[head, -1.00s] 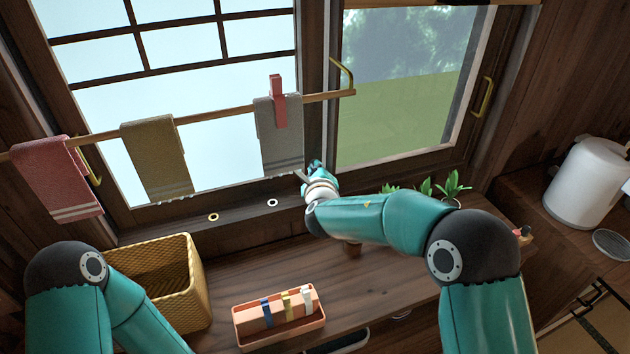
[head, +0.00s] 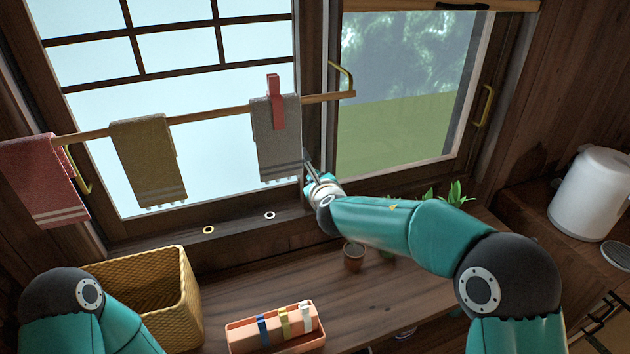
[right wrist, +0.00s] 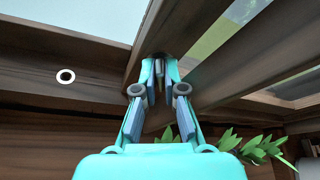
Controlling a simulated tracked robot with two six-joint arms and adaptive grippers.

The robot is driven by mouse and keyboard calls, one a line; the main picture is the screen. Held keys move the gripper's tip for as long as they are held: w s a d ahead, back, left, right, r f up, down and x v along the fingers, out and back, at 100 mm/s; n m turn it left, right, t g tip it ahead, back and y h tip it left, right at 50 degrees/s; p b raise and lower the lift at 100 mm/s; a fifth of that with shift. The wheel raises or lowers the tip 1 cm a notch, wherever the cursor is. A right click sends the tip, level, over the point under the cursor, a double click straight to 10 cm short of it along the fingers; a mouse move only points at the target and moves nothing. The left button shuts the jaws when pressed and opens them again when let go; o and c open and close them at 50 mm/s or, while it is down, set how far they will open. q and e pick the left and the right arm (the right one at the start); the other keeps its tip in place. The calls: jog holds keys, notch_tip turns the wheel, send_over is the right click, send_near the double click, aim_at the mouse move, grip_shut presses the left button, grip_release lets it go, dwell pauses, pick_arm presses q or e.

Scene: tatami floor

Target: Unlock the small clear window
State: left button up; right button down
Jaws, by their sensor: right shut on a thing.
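The small clear window (head: 405,85) is the right pane, with greenery behind it. My right gripper (head: 314,174) is at the dark wooden post left of this pane, low down near the sill. In the right wrist view its fingers (right wrist: 160,78) are shut on a small grey piece (right wrist: 159,68) at the post. This looks like the window's latch, but the fingers hide most of it. In the head view a thin grey sliver points up and left from the fingertips; I cannot tell whether it is latch or finger. My left gripper is out of view.
A towel rail (head: 215,115) with towels crosses in front of the left pane; the grey towel (head: 275,150) hangs close to my right gripper. Potted plants (head: 354,256) stand below my right arm. A wicker basket (head: 190,300) and a pink tray (head: 318,335) are on the counter.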

jog(key=c, duration=1.6)
grip_release()
jog(key=shift+s+f, duration=0.1)
jog(key=shift+f, duration=0.15)
jog(key=shift+o, duration=0.3)
jog(key=shift+r, duration=0.1)
jog(key=shift+r, duration=0.1)
jog(key=s+a+r+n+t+h+p, duration=0.1)
jog(key=s+n+p, duration=0.15)
jog(key=s, duration=0.55)
jog(key=s+r+n+t+h+p, duration=0.1)
jog(key=s+r+n+h, duration=0.15)
jog(key=s, duration=0.65)
jog(key=s+d+f+m+g, duration=0.2)
jog(key=d+f+m, duration=0.1)
jog(key=f, duration=0.3)
jog(key=s+d+f+m+g+h, duration=0.1)
jog(key=s+d+f+m+g, duration=0.1)
jog(key=f, duration=0.4)
jog(key=s+d+f+m+g, duration=0.3)
jog(key=d+f+m+g, duration=0.1)
jog(key=f, duration=0.2)
jog(key=shift+d+f+h+p, duration=0.3)
jog(key=shift+f+h, duration=0.05)
jog(key=shift+f, duration=0.05)
jog(key=shift+s+d+f+m+g, duration=0.2)
jog(key=shift+s+f+m+g, duration=0.2)
jog(key=shift+s+f+g, duration=0.1)
